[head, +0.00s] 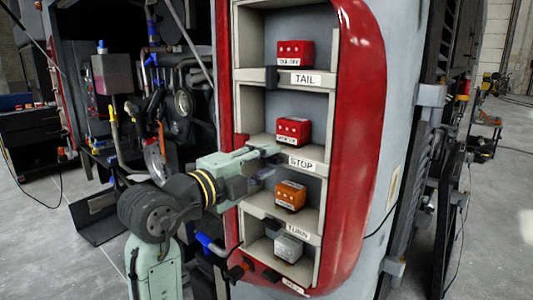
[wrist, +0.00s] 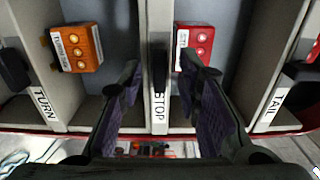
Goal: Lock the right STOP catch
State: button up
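The STOP label (head: 301,163) is on the front edge of a shelf in a red-edged cabinet; it also shows in the wrist view (wrist: 159,105). A red box (head: 293,132) sits in the bay above it. In the wrist view a dark catch (wrist: 160,66) stands on the STOP divider, end-on to the camera. My gripper (wrist: 160,76) is open, with one finger on each side of that divider. I see no clear contact with the catch. In the head view my gripper (head: 268,164) is at the shelf's left end and hides the catch. Whether it is locked I cannot tell.
Above is the TAIL shelf (head: 305,79) with a black catch (head: 271,77) and a red box (head: 294,53). Below are an orange box (head: 290,195) over the TURN label (head: 297,230) and a grey box (head: 288,247). Hoses and equipment crowd the left.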

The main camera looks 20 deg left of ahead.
jog(key=shift+w+d, duration=0.15)
jog(key=shift+w, duration=0.35)
grip_shut()
